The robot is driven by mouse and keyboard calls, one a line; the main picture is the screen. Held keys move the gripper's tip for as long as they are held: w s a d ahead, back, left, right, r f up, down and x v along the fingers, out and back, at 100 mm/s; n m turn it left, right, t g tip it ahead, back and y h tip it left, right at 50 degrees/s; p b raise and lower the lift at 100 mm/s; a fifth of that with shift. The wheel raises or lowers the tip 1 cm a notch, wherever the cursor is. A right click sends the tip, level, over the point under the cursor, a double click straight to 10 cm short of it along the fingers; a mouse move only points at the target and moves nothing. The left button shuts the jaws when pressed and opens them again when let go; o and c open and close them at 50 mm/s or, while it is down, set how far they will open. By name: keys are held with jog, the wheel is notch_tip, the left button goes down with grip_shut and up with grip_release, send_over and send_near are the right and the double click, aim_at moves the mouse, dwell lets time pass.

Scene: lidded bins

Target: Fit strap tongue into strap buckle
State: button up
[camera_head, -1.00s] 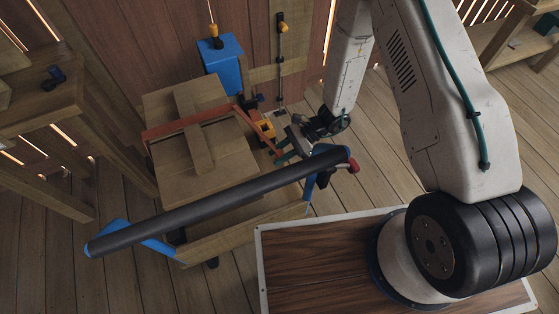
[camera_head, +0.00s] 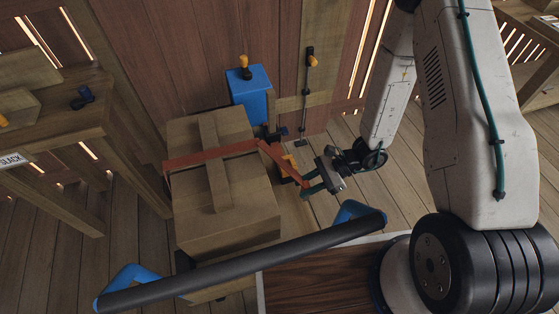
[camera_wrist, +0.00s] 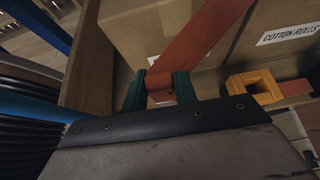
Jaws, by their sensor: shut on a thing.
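An orange-red strap (camera_head: 215,155) crosses the top of a cardboard box (camera_head: 225,225) and hangs out past its right side. My gripper (camera_head: 307,181) is shut on the strap's end, the strap tongue, to the right of the box. In the wrist view the strap tongue (camera_wrist: 161,91) sits between the green fingers of my gripper (camera_wrist: 160,92), and the strap (camera_wrist: 205,40) runs up and right from it. The yellow strap buckle (camera_wrist: 250,86) lies to the right of my gripper, apart from the tongue. In the head view the buckle (camera_head: 291,166) is partly hidden behind the strap.
A long dark handle bar (camera_head: 245,262) with blue ends crosses in front of the box. A blue box (camera_head: 248,87) with a yellow-topped lever stands behind it. A wooden bench (camera_head: 60,125) is at left. A label (camera_wrist: 290,33) reads "COTTON ROLLS". Plank floor shows at right.

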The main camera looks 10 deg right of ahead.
jog(key=shift+w+a+f, duration=0.55)
jog(key=shift+w+f, duration=0.3)
jog(key=shift+w, duration=1.6)
jog(key=shift+w+a+f, duration=0.6)
jog(key=shift+w+f, duration=0.2)
jog(key=shift+w, duration=1.7)
jog(key=shift+w+a+f, duration=0.55)
jog(key=shift+w+f, duration=0.3)
jog(key=shift+w, duration=1.6)
jog(key=shift+f, duration=0.15)
jog(key=o, duration=1)
